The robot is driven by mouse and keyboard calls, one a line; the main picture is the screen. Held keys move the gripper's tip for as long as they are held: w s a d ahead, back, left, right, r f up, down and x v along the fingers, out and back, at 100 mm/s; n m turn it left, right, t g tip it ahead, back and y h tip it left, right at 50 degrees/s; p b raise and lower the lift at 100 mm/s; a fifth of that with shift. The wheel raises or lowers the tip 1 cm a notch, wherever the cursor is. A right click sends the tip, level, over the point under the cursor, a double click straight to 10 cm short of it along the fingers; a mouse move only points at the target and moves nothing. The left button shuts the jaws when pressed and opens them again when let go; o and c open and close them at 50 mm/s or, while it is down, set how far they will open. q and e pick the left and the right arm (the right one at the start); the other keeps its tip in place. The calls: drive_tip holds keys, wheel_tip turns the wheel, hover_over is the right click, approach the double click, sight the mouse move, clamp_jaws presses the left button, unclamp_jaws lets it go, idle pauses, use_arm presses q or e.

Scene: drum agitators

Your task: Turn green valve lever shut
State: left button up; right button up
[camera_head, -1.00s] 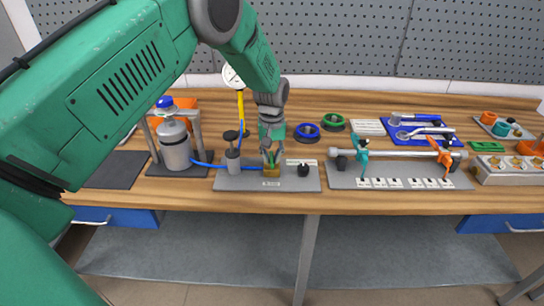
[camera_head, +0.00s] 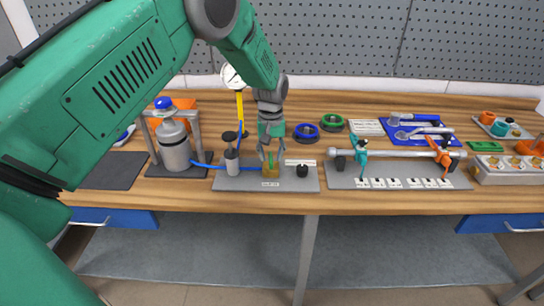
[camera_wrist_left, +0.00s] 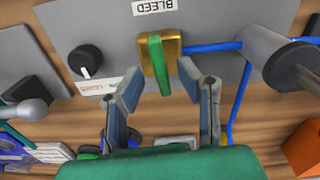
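A green lever (camera_wrist_left: 158,68) sits on a small brass valve (camera_wrist_left: 173,48), on a grey plate (camera_wrist_left: 225,15) marked BLEED. In the left wrist view the lever points from the valve toward my gripper. My left gripper (camera_wrist_left: 160,80) is open, with one finger on each side of the lever and visible gaps to it. In the head view my left gripper (camera_head: 271,152) hangs above the brass valve (camera_head: 271,172), and its fingers partly hide the lever. My right gripper is not in view.
A black knob (camera_head: 302,171) stands right of the valve and a grey cylinder (camera_head: 232,161) left of it, with blue tubing. A pipe (camera_head: 395,153) with teal (camera_head: 360,151) and orange (camera_head: 442,155) levers lies further right. A gauge (camera_head: 232,76) stands behind.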

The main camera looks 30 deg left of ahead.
sight(271, 156)
use_arm(q)
wheel_tip(271, 156, up, 11)
idle(0.3)
idle(0.4)
